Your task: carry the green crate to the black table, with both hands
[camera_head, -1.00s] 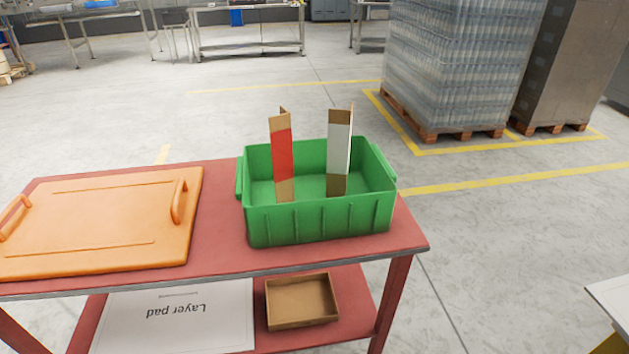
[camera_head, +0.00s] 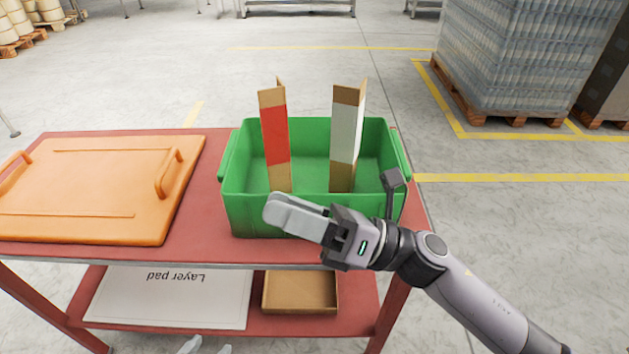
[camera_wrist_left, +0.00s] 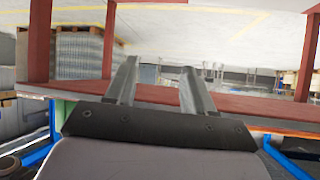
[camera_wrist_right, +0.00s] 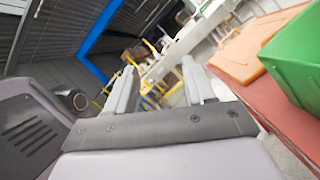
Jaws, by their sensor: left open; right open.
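The green crate (camera_head: 262,212) stands upright on the right part of the red table (camera_head: 212,220). Two cardboard pieces, one red-faced (camera_head: 275,135) and one white-faced (camera_head: 345,135), stick up from it. My right gripper (camera_head: 282,212) is in front of the crate's near wall in the head view, fingers pointing left, open and empty. In the right wrist view, its fingers (camera_wrist_right: 158,85) are apart and the crate (camera_wrist_right: 295,55) shows at the right edge. My left gripper (camera_head: 206,346) shows only its fingertips at the bottom edge, apart; the left wrist view shows it open (camera_wrist_left: 160,80) and empty. I see no black table.
An orange board with handles (camera_head: 90,190) lies on the table's left part. A layer pad sheet (camera_head: 170,297) and a cardboard tray (camera_head: 300,291) lie on the lower shelf. Wrapped pallets (camera_head: 525,60) stand at the back right. The floor right of the table is open.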

